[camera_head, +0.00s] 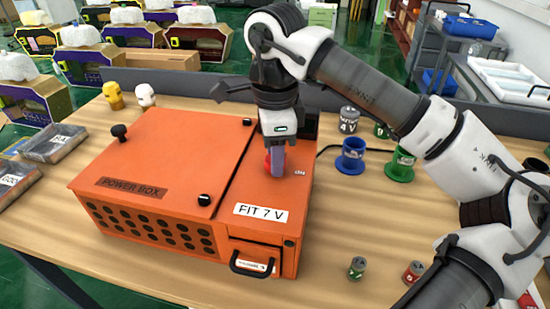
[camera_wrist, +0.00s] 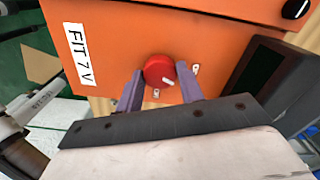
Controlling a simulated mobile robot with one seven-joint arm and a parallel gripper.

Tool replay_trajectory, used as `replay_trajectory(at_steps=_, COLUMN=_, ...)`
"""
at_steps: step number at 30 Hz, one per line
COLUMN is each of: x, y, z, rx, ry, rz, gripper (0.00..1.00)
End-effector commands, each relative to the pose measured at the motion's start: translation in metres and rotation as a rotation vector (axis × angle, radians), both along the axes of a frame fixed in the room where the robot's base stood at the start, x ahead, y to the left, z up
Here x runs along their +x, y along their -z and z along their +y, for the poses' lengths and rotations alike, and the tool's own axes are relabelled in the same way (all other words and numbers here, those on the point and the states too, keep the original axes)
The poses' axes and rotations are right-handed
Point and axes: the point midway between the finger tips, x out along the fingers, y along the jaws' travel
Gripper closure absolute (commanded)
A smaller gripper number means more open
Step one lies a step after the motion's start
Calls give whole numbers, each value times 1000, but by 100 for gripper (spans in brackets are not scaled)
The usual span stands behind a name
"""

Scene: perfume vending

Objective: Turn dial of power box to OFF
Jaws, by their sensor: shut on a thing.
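The orange power box (camera_head: 160,160) sits on the wooden table. Its red dial (camera_wrist: 157,70) is on the top panel; in the head view most of it is hidden by my gripper. My gripper (camera_head: 277,163) points down, with its two purple-grey fingers on either side of the dial and shut on it. In the wrist view the dial's white mark points to the lower right, between two small white labels (camera_wrist: 195,69) too small to read there. An "ON" label (camera_head: 299,172) shows right of the dial in the head view.
The box's "FIT 7 V" label (camera_head: 261,213), black knobs (camera_head: 204,200) and front handle (camera_head: 252,265) are nearby. A blue spool (camera_head: 351,156) and green spool (camera_head: 400,165) stand to the right. Small cans (camera_head: 357,268) stand at the front right. The table between them is clear.

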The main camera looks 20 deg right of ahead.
Motion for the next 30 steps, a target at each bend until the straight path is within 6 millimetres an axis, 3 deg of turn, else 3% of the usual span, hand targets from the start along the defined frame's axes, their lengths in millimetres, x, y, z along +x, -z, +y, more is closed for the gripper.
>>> replay_trajectory(at_steps=15, x=0, y=1, z=0, rx=1, ry=-360, rz=-1, gripper=86)
replay_trajectory(at_steps=30, x=0, y=0, z=0, rx=0, ry=-439, rz=-1, gripper=86)
